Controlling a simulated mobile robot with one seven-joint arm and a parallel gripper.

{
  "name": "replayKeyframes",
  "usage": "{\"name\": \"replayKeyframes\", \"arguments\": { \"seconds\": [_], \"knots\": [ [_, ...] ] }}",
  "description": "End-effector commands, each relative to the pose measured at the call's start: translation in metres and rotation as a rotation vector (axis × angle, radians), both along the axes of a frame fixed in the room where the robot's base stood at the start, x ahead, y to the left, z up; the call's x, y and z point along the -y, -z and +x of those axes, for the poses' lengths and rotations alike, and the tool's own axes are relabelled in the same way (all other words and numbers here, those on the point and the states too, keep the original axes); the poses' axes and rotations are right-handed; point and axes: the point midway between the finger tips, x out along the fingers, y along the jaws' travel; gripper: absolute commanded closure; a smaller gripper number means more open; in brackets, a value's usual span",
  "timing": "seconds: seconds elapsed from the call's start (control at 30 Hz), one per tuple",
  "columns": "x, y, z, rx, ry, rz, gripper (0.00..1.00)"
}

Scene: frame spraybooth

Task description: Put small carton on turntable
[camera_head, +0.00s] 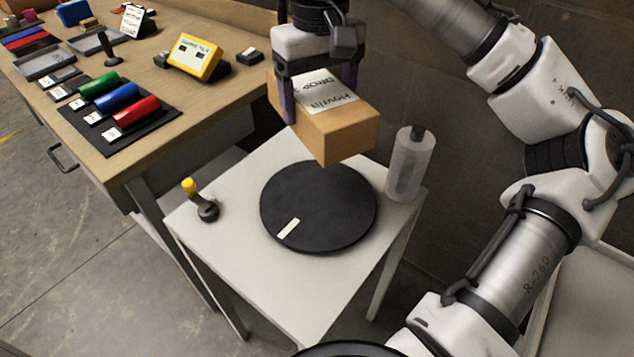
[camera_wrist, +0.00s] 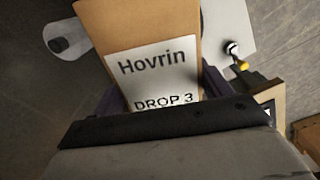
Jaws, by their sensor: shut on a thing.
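The small carton (camera_head: 343,131) is a brown box with a white label reading "Hovrin" and "DROP 3". My gripper (camera_head: 318,97) is shut on it, one finger on each side, and holds it in the air. The carton also fills the middle of the wrist view (camera_wrist: 150,25), label towards the camera. The turntable (camera_head: 300,208) is a round black disc with a pale strip near its front edge, on a small white table. Nothing rests on its visible part. The carton hangs above its back edge and hides part of what is behind.
A clear cylinder with a dark top (camera_head: 409,165) stands right of the turntable. A small yellow-topped knob (camera_head: 203,204) stands left of it. The white table (camera_head: 290,290) is otherwise bare. A wooden bench (camera_head: 165,60) at left holds colored rolls, trays and a yellow device.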

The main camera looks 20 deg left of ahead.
Motion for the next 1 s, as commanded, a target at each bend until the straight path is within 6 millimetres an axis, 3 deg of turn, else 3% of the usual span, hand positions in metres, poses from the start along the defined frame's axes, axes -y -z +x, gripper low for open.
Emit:
{"name": "replayKeyframes", "arguments": {
  "seconds": [0.1,0.4,0.53,0.77,1.0],
  "knots": [
    [0.0,0.034,-0.001,-0.005,-0.003,0.004,0.6],
    [0.001,0.107,0.0,-0.002,0.002,-0.001,0.6],
    [0.0,0.128,0.0,-0.001,0.001,0.001,0.6],
    [0.0,0.143,0.0,0.0,0.001,0.001,0.6],
    [0.0,0.176,0.0,0.0,0.002,0.0,0.6]
  ]
}}
